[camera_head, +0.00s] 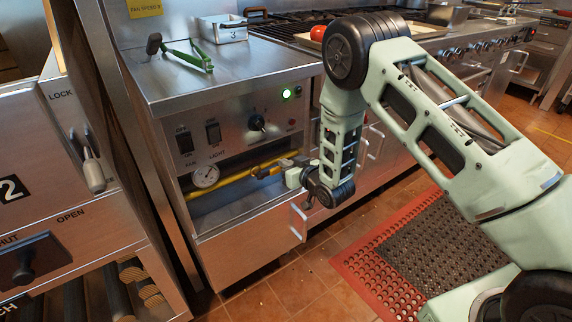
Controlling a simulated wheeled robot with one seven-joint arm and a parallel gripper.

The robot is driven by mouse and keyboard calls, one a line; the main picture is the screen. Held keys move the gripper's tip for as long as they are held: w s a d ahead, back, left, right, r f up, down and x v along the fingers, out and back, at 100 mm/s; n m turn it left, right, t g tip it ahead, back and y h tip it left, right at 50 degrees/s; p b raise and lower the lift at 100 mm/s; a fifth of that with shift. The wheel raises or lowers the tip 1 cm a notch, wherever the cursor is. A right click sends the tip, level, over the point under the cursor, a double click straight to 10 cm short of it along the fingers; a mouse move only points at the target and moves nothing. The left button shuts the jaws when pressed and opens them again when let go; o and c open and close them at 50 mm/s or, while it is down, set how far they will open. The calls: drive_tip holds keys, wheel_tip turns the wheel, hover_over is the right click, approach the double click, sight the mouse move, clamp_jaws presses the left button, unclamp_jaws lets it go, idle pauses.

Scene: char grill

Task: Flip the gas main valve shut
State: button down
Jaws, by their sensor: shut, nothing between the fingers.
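A yellow gas pipe (235,178) runs across the open recess below the grill's control panel, with a round white pressure gauge (205,177) at its left end. My gripper (264,171) reaches in from the right, with its fingers at the right part of the pipe. It is shut with nothing held. The valve on the pipe is largely hidden behind or beside my gripper, and its handle's position cannot be made out. I cannot tell whether the fingers touch the valve or pipe.
The control panel (232,136) above has switches, a knob and a lit green lamp. A red-edged mat (420,250) covers the floor at right.

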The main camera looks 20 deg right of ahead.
drive_tip(key=shift+d+f, duration=0.1)
drive_tip(key=shift+f, duration=0.15)
drive_tip(key=shift+s+a+f+m+t+y+b, duration=0.2)
drive_tip(key=shift+a+f+m+y+b, duration=0.55)
drive_tip(key=shift+f+m+b, duration=1.3)
drive_tip(key=shift+s+a+f+m+t+y+b, duration=0.1)
drive_tip(key=shift+s+a+f+m+y+b, duration=0.2)
drive_tip(key=shift+a+f+m+y+b, duration=1.75)
drive_tip(key=shift+s+d+f+m+t+h+b, duration=0.1)
drive_tip(key=shift+s+d+f+m+h+b, duration=0.55)
drive_tip(key=shift+m, duration=2.75)
drive_tip(key=shift+w+a+f+p, duration=0.2)
drive_tip(key=shift+w+a+p, duration=0.05)
drive_tip(key=shift+w+p, duration=0.15)
drive_tip(key=shift+d, duration=0.15)
